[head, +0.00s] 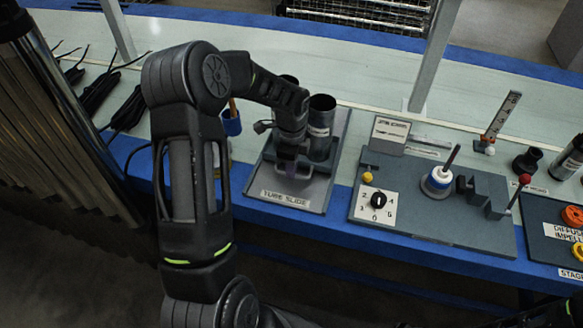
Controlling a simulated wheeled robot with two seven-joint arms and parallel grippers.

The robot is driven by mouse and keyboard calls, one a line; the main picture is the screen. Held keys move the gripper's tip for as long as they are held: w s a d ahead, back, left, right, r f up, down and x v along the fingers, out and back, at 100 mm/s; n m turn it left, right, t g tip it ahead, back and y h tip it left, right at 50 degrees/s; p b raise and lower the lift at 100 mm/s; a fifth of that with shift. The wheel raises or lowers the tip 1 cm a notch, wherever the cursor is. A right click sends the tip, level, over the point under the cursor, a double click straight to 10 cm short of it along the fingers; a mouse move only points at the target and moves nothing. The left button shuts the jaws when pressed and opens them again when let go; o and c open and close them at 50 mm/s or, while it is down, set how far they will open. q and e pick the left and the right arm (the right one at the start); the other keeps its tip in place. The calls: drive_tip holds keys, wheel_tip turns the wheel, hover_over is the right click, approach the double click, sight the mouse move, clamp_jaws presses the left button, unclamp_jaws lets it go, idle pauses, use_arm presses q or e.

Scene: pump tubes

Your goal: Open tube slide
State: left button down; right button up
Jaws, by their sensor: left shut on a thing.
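The tube slide (318,195) is a grey plate labelled "TUBE SLIDE", left of centre on the bench. Upright dark tubes stand on it, one clearly seen as a tall open-topped tube (321,125). My left gripper (291,168) reaches down over the slide from the left, at the front of the tubes. It is shut on part of the tube slide, but its own body and wrist hide the exact part. A purplish patch shows at its tips. I cannot tell how far the slide stands open. My right gripper is not clearly seen.
Right of the slide is a grey control panel (440,225) with a numbered dial (378,200) and upright rods. Dark cables lie at far left. A silver post (432,60) rises behind.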

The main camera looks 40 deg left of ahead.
use_arm(q)
drive_tip(key=c, duration=1.5)
unclamp_jaws()
wheel_tip(320, 180, up, 8)
drive_tip(key=shift+f, duration=0.1)
